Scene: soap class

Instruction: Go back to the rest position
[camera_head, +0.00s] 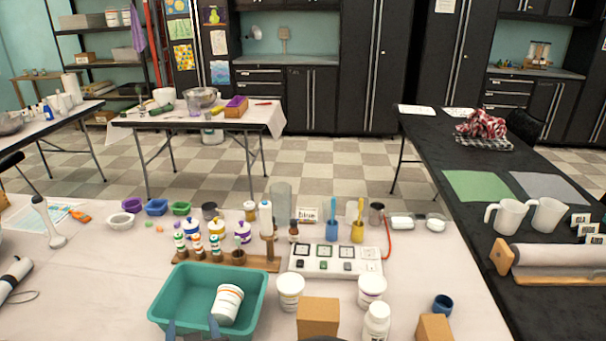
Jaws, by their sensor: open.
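My gripper (193,330) shows only as two blue-grey fingertips at the bottom edge of the head view. The fingertips are apart with nothing visible between them. They overlap the front part of a teal bin (165,306) in the picture; how high they are above it I cannot tell. A white tub with coloured bands (228,303) lies tilted inside the bin, right of the left fingertip and just behind the right one. The rest of my gripper and my arm are out of view.
Right of the bin stand white tubs (291,291), a cardboard box (318,318) and a white bottle (376,322). Behind it are a wooden rack (262,263) with small bottles and a white panel (335,262). The table left of the bin is mostly clear.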

